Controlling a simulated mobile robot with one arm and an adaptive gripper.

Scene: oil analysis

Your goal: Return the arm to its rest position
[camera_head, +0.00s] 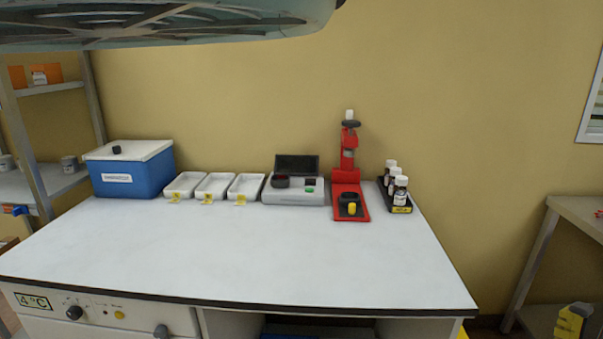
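My gripper is not in view, and I cannot make out any part of the arm for certain. The white worktop (240,255) fills the middle of the view, and nothing of the arm shows over it. A red stand (348,180) with a white-capped top is upright at the back of the worktop. A grey device (294,190) with a raised dark lid is just left of it. Several dark bottles with white caps (400,190) stand in a black rack (398,207) at the back right.
A blue box with a white lid (130,172) and three white trays (214,186) line the back left. The worktop's front is clear. A grey shelf (50,88) stands left, another table (578,208) right. A large grey-teal shape (170,35) crosses the top left. Something yellow (572,322) shows at bottom right.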

